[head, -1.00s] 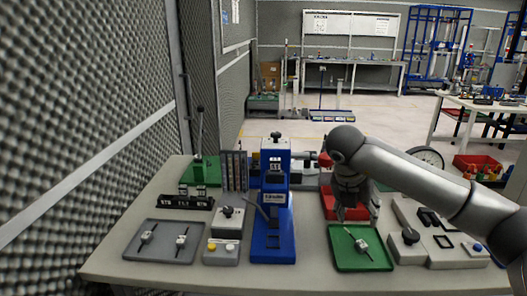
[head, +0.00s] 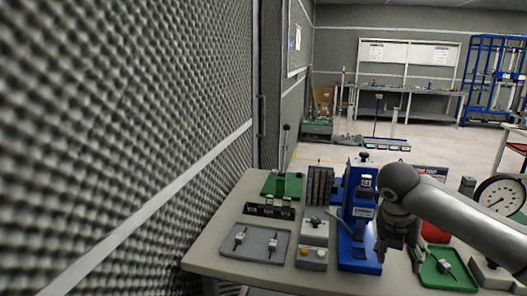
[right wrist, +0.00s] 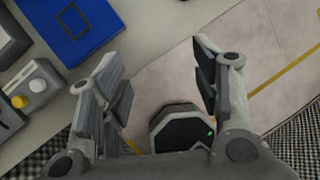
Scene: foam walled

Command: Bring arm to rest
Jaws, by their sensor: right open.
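My right arm comes in from the right in the head view. Its gripper (head: 399,262) points down near the table's front edge, between the blue press (head: 358,225) and the green tray (head: 462,272). In the right wrist view the two fingers of this gripper (right wrist: 155,58) stand wide apart with nothing between them. My left gripper is in neither view.
The table (head: 212,263) carries a grey tray (head: 255,254) with small parts, a button box (head: 312,256), a green-based lever press (head: 282,186) and a dial gauge (head: 500,194). A foam wall (head: 130,140) stands close on the left. Open floor (head: 335,152) lies behind the table.

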